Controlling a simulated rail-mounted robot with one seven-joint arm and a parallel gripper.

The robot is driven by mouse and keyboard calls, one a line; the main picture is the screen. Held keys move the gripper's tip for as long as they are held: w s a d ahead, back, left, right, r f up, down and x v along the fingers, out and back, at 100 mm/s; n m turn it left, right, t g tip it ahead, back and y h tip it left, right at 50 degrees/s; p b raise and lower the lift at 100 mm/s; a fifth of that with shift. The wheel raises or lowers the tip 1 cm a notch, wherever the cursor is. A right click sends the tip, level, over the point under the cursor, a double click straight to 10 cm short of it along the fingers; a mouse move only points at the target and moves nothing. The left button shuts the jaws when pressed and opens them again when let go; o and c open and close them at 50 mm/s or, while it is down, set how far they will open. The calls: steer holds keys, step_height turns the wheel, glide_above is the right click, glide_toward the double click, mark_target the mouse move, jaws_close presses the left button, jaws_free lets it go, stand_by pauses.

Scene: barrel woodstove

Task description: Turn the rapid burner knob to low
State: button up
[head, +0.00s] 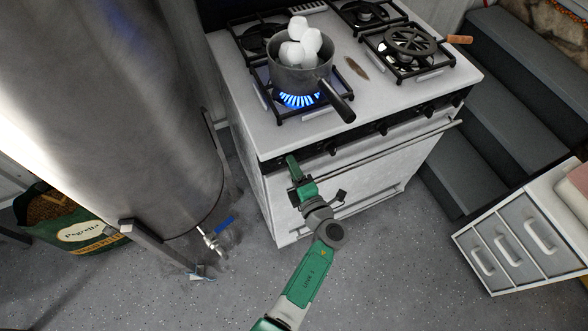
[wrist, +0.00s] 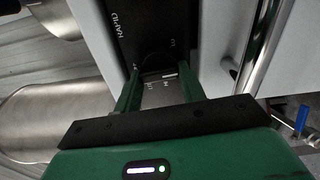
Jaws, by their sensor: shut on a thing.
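The white stove (head: 340,140) has a dark control strip (head: 400,118) with several knobs along its front. My gripper (head: 291,163) is at the left end of this strip in the head view. In the wrist view my gripper (wrist: 158,80) has its two green fingers on either side of the dark, round rapid burner knob (wrist: 156,61), shut on it. The word RAPID is printed on the panel (wrist: 118,25) near it. The knob's pointer is hard to make out. A blue flame (head: 300,100) burns at the front left burner. My gripper hides the knob in the head view.
A grey pot (head: 297,78) with several white lumps stands over the flame, its black handle (head: 340,103) pointing toward the front edge. An oven handle rail (head: 400,137) runs below the knobs. A large metal tank (head: 110,110) stands left; grey steps (head: 520,120) rise right.

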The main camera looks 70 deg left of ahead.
steer(key=n+b, duration=0.1)
steer(key=n, duration=0.1)
steer(key=n+b, duration=0.1)
steer(key=n, duration=0.1)
steer(key=shift+f, duration=0.3)
steer(key=shift+w+n+b, duration=0.1)
steer(key=shift+n+b, duration=0.9)
steer(key=shift+n, duration=1.2)
steer(key=shift+r+n, duration=0.1)
steer(key=shift+n, duration=0.2)
steer(key=o, duration=1)
steer(key=d+p, duration=0.1)
steer(key=d, duration=0.3)
steer(key=d+p, duration=0.1)
steer(key=d, duration=0.2)
steer(key=shift+w+d, duration=0.2)
steer(key=shift+d, duration=0.2)
